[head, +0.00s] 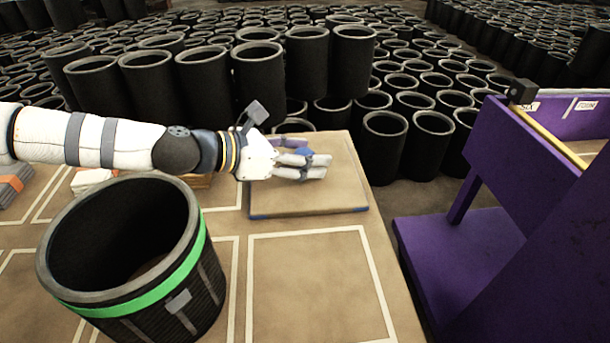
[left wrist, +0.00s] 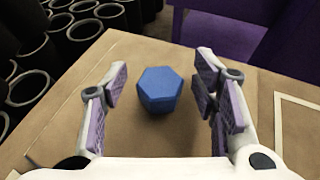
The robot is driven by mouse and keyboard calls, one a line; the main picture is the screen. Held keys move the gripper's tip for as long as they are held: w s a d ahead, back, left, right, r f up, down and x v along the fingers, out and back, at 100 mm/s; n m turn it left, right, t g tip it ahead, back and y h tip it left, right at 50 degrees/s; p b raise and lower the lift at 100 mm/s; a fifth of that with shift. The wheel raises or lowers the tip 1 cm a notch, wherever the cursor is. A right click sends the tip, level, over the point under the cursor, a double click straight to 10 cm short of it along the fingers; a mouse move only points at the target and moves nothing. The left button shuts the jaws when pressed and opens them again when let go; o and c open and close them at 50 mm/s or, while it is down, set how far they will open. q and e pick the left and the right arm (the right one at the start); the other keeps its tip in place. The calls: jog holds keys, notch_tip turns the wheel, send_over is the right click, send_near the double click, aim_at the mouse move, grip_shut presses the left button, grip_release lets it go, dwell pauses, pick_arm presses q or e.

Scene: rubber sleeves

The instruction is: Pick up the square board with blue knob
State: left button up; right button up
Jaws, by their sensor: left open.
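The square board (head: 318,198) lies flat on the table and is tan, with small blue marks at its front corners. Its blue knob (left wrist: 158,88) is a six-sided block and shows between the fingers in the left wrist view. In the head view the fingers mostly hide the knob. My left gripper (head: 305,164) reaches over the board from the left. In the left wrist view the left gripper (left wrist: 160,92) is open, with purple pads on both sides of the knob and visible gaps to it. My right gripper is not in view.
A large black sleeve with a green band (head: 205,245) stands on the table at the front left. White outlined squares mark the table, and the one in front of the board (head: 318,285) is empty. Many black sleeves stand behind. A purple frame (head: 450,255) is at the right.

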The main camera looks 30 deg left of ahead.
pick_arm(q)
jog(key=shift+r, duration=0.1)
grip_shut()
